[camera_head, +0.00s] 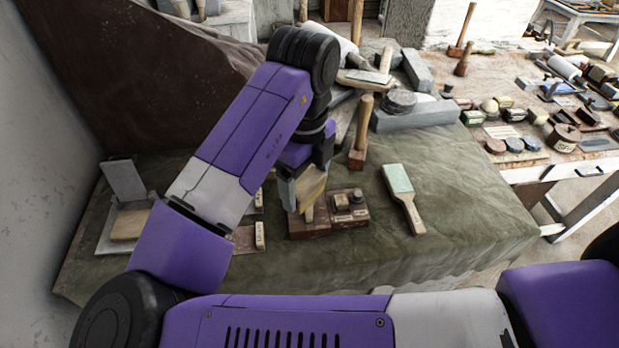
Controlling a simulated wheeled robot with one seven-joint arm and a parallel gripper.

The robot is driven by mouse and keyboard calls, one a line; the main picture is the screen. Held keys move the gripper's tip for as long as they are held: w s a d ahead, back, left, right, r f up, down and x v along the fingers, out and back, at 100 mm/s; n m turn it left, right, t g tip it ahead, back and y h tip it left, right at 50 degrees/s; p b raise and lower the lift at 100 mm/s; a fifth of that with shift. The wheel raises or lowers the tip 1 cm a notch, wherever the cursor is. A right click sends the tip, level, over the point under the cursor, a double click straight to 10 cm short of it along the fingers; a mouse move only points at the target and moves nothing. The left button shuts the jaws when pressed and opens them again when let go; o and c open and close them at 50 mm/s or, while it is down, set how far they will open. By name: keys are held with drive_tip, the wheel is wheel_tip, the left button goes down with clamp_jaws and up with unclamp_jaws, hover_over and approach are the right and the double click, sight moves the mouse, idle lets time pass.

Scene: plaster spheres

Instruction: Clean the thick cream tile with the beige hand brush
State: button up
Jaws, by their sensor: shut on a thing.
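My gripper (303,178) is over the cloth-covered bench, left of centre. It is shut on a beige wooden piece (313,186), which looks like the hand brush. Its lower end is just above or against a dark red-brown block; I cannot tell if they touch. My gripper and arm hide part of it, and no bristles can be made out. A cream-tan square slab (129,223), which may be the thick cream tile, lies at the far left on a pale grey plate, partly hidden by my arm.
A red-brown wooden block (309,225) with small pieces stands below my gripper. A paddle (403,192) with a pale green face lies to the right. A wooden-handled mallet (361,135) stands behind, near grey stone blocks (415,115). The green cloth (465,205) at right is clear.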

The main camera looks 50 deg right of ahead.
drive_tip(key=shift+a, duration=0.8)
drive_tip(key=shift+d+r+p, duration=0.7)
drive_tip(key=shift+d, duration=0.35)
drive_tip(key=shift+w+d, duration=0.1)
drive_tip(key=shift+d, duration=0.1)
drive_tip(key=shift+w+d+f, duration=0.2)
drive_tip(key=shift+w+d, duration=0.65)
drive_tip(key=shift+w, duration=0.05)
drive_tip(key=shift+f+b, duration=0.5)
drive_tip(key=shift+f, duration=0.1)
